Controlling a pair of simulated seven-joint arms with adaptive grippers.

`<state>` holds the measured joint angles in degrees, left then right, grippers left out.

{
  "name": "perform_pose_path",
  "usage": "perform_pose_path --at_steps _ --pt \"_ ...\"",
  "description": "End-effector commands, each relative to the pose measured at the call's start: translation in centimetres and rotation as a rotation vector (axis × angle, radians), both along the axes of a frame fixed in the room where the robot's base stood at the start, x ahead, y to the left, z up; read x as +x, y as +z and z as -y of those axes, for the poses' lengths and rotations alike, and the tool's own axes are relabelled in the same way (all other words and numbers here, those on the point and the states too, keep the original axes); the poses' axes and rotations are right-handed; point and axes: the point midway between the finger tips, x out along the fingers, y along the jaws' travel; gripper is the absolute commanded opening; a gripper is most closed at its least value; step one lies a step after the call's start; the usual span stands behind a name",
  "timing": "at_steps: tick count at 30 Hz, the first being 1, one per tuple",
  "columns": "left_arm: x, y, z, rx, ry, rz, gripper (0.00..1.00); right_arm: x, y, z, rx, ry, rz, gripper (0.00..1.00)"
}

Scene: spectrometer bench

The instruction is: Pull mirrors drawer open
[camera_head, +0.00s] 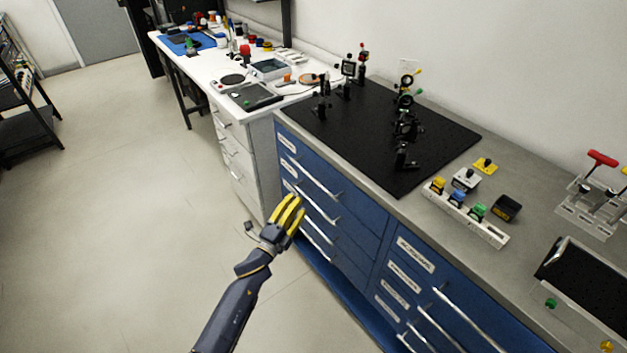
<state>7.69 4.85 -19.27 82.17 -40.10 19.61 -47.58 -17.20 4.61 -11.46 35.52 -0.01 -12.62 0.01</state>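A blue cabinet (345,215) under the grey bench top has two columns of drawers with white labels and silver bar handles. The label text is too small to read, so I cannot tell which drawer is the mirrors drawer. My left gripper (294,213), with yellow fingers, is at the left column's front, by the handles of the middle and lower drawers. Its fingers overlap the drawer front in the picture. I cannot tell whether they touch or grip a handle. The upper drawer handle (316,181) is above the fingers. All drawers look closed. My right gripper is out of view.
A black optics breadboard (385,135) with several mounts lies on the bench top. A white strip with coloured blocks (465,212) is to its right. A white desk (235,75) with tools stands behind, left of the cabinet. The floor (130,220) in front is clear.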

Motion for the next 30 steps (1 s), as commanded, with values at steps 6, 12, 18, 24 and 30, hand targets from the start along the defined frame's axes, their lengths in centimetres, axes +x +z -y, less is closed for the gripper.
perform_pose_path --at_steps 6,12,18,24,30 --pt "3.6 0.8 2.1 -0.002 0.001 0.0 0.32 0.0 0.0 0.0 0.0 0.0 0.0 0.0" --pt "6.3 1.3 3.6 -0.002 0.0 -0.001 0.32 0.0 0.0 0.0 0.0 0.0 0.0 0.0" --pt "8.3 1.7 4.7 -0.002 0.001 -0.001 0.32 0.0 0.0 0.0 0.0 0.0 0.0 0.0" --pt "9.2 2.0 5.3 -0.001 0.001 -0.001 0.32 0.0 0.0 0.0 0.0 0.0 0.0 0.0" --pt "9.5 2.0 5.4 -0.001 0.001 -0.002 0.32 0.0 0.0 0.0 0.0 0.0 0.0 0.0"
